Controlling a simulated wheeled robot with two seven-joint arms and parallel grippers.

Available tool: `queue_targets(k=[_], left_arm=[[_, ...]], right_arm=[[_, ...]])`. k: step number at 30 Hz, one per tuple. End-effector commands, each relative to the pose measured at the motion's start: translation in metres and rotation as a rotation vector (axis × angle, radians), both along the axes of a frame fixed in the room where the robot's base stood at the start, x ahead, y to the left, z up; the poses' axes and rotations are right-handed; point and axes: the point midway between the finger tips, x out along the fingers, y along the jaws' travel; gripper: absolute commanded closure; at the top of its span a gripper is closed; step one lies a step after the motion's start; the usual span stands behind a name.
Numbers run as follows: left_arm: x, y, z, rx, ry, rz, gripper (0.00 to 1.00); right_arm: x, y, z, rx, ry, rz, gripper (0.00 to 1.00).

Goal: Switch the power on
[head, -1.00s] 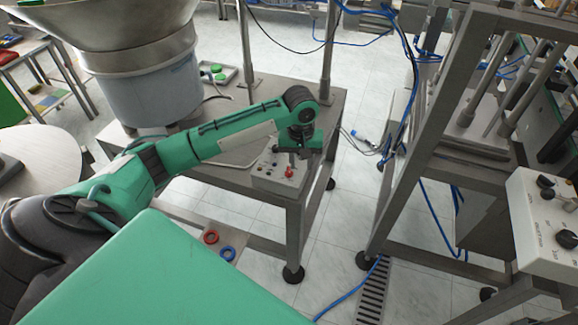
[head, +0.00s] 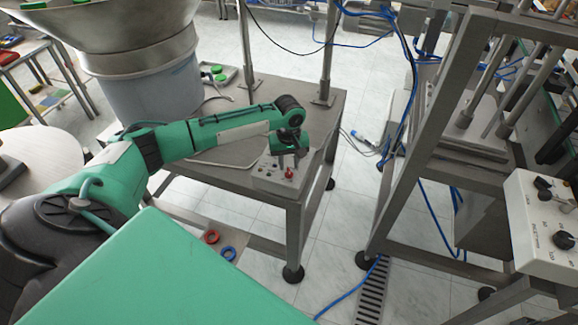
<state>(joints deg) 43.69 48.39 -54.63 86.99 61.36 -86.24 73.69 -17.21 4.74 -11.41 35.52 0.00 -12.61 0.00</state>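A small light-grey control box (head: 272,184) sits at the front right corner of the metal table. A red knob (head: 289,173) and small dark controls show on its top. My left gripper (head: 287,158) points down over the box, close to the controls. Its fingers are small and partly hidden by the wrist, so I cannot tell whether it is open or shut, or whether it touches a control. A second control box (head: 543,225) with several black knobs is at the right edge. My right gripper is not in view.
A large metal feeder bowl (head: 130,40) on a blue-grey drum stands on the table (head: 335,110) behind my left arm. A metal frame (head: 400,190) with blue cables stands to the right. A red ring (head: 211,237) and a blue ring (head: 228,253) lie below the table's front.

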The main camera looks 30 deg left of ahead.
Motion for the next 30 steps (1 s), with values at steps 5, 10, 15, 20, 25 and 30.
queue_targets(k=[5,10,15,20,25,30], left_arm=[[0.000,-0.001,-0.021,-0.001,0.001,0.000,0.69],[-0.001,0.000,-0.028,-0.001,0.001,-0.001,0.69],[0.000,0.000,-0.028,-0.001,0.001,-0.001,0.69],[0.000,0.000,-0.028,-0.001,0.001,-0.001,0.91],[0.000,0.000,-0.028,-0.001,0.001,-0.001,1.00],[0.000,0.000,-0.027,-0.001,0.001,-0.010,1.00]], right_arm=[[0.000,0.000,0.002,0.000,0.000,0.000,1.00],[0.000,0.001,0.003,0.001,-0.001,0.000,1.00],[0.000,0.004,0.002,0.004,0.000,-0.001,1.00],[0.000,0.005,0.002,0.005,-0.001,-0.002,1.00],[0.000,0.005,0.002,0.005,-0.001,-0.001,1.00],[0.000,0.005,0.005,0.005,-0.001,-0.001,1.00]])
